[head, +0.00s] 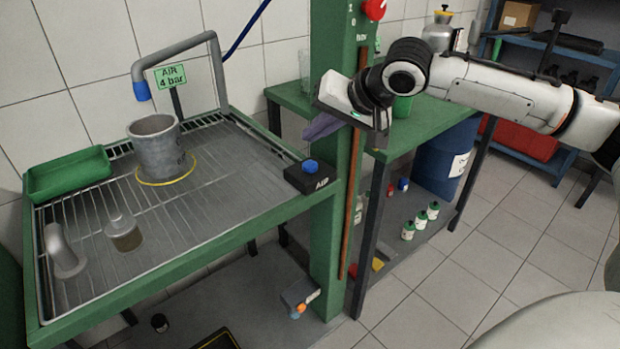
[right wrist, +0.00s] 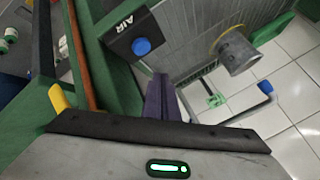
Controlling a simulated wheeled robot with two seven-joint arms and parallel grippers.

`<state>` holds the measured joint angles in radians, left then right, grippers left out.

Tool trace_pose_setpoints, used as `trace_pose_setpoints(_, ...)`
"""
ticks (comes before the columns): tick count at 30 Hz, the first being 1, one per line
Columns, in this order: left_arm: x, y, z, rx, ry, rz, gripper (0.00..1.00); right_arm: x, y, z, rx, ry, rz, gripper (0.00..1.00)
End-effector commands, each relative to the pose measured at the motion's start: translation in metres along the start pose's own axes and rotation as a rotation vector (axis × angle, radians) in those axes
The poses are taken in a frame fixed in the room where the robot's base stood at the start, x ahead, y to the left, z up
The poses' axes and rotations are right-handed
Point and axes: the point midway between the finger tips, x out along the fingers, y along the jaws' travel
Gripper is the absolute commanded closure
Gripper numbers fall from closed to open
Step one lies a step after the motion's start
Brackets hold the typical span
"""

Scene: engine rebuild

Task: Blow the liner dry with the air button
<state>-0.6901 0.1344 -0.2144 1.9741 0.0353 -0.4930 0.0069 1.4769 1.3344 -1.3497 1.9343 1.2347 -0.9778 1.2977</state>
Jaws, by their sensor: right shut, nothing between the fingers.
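The liner (head: 155,148) is a grey metal cylinder standing upright on the wire rack, inside a yellow ring (head: 166,180). A bent grey pipe ends in a blue nozzle (head: 141,91) above the liner, apart from its rim. The air button (head: 310,166) is a blue knob on a black box marked AIR. My right gripper (head: 310,135) is shut and empty, above the button and apart from it. In the right wrist view its purple fingers (right wrist: 160,80) lie below and right of the button (right wrist: 142,46), and the liner (right wrist: 238,52) shows beyond. My left gripper is not in view.
A green post (head: 335,230) stands right beside the button box. A green side table (head: 430,130) is behind my right arm.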

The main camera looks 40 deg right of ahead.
Motion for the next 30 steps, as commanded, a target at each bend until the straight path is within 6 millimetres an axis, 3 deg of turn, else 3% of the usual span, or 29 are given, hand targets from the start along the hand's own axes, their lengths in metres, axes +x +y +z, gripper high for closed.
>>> trace_pose_setpoints(2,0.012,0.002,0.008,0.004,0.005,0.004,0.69,0.012,0.009,0.008,0.0,0.002,-0.001,1.0)
trace_pose_setpoints(9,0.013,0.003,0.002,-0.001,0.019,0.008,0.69,0.024,0.017,0.017,-0.001,0.0,0.0,1.0)
trace_pose_setpoints(30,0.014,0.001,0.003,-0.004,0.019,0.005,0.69,0.026,0.019,0.019,-0.001,0.0,-0.001,1.0)
